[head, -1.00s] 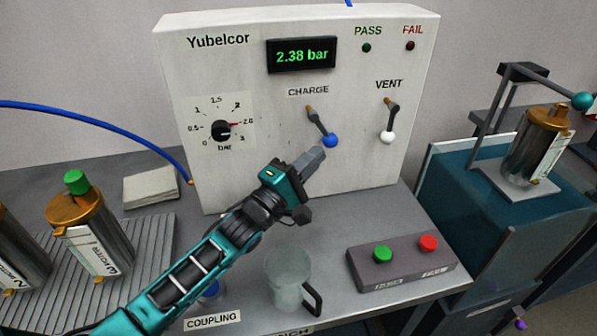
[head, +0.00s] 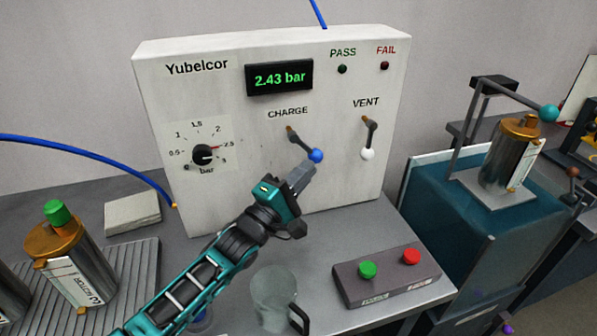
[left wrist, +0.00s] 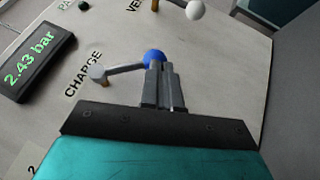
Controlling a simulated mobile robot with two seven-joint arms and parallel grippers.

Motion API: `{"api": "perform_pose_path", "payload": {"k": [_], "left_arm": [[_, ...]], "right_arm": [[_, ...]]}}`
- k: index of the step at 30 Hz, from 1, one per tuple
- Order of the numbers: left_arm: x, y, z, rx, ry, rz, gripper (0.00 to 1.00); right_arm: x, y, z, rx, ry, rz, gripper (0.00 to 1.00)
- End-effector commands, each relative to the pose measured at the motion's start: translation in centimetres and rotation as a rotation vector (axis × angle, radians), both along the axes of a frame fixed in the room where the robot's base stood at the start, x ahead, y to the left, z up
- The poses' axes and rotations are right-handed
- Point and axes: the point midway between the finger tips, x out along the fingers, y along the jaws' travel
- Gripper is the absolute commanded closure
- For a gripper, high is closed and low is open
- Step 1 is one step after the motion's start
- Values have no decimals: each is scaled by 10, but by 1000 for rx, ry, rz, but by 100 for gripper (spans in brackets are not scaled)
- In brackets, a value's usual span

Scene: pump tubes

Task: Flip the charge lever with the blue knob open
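The charge lever (head: 302,143) is on the white panel under the CHARGE label. Its blue knob (head: 317,156) points down and to the right of the pivot. My left gripper (head: 309,166) reaches up from the lower left, with its fingertips at the knob's underside. In the left wrist view the fingers (left wrist: 159,72) are shut side by side, and the blue knob (left wrist: 153,56) shows just beyond the tips. They seem to touch it rather than grasp it; exact contact is hard to tell. My right gripper is not in view.
The vent lever with a white knob (head: 367,153) hangs down close on the right. The display (head: 279,78) reads 2.43 bar. A glass mug (head: 272,300) and a button box (head: 388,278) stand on the bench below. A blue hose (head: 90,148) arcs at the left.

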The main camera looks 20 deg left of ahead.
Motion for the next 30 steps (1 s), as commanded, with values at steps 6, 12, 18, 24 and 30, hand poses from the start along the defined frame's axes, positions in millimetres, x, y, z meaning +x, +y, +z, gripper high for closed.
{"api": "perform_pose_path", "payload": {"k": [6, 12, 18, 24, 30], "left_arm": [[8, -12, 5, 0, 3, -1, 100], [15, -22, 11, 0, 2, -2, 100], [21, -31, 19, 0, 1, -1, 100], [25, -37, 24, 0, 1, -1, 100], [25, -38, 28, 1, 1, -1, 100]], "right_arm": [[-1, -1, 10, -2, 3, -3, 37], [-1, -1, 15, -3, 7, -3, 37], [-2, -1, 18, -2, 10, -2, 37], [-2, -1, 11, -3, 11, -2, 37], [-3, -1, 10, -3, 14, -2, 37]]}}
